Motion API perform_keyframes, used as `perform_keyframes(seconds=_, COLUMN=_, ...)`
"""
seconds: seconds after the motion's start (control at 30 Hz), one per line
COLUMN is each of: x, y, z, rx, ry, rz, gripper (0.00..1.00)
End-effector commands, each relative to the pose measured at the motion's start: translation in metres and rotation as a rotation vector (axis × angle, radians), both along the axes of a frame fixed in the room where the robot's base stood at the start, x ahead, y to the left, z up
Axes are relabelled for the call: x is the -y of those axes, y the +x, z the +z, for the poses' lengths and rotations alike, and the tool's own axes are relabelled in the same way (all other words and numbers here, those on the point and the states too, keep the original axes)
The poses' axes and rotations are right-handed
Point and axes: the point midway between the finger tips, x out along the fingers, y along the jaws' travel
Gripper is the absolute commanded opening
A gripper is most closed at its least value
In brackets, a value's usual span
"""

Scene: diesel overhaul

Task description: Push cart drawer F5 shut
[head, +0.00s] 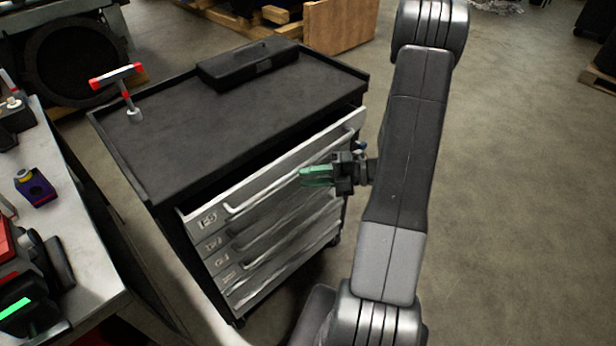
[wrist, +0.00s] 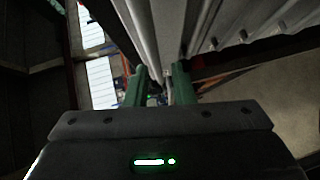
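The dark cart (head: 240,110) stands left of my arm, its grey drawers stacked on the front facing me. The top drawer (head: 270,194) sticks out from the cart, leaving a dark gap behind its upper edge. It has a long pale bar handle and a label at its left end that is hard to read. My gripper (head: 306,177) has green fingers and is in front of the drawer face, near the handle's right half. In the wrist view the fingers (wrist: 158,88) are apart, with pale bars beyond and between them. I cannot tell whether they touch the drawer.
A black case (head: 247,64) and a red-and-grey tool (head: 126,92) are on the cart top. A workbench (head: 92,235) with parts stands at the left. A wooden crate (head: 340,25) is behind the cart.

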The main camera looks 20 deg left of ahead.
Motion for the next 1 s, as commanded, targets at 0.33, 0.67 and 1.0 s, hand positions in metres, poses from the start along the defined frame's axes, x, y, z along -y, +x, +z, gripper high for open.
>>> perform_keyframes(seconds=0.33, x=0.068, y=0.03, z=0.009, rx=0.002, ry=0.0, rz=-0.007, gripper=0.22)
perform_keyframes(seconds=0.67, x=0.113, y=0.048, z=0.016, rx=0.001, ry=-0.001, rz=-0.002, gripper=0.22)
perform_keyframes(seconds=1.0, x=0.117, y=0.05, z=0.018, rx=0.0, ry=0.0, rz=-0.001, gripper=0.22)
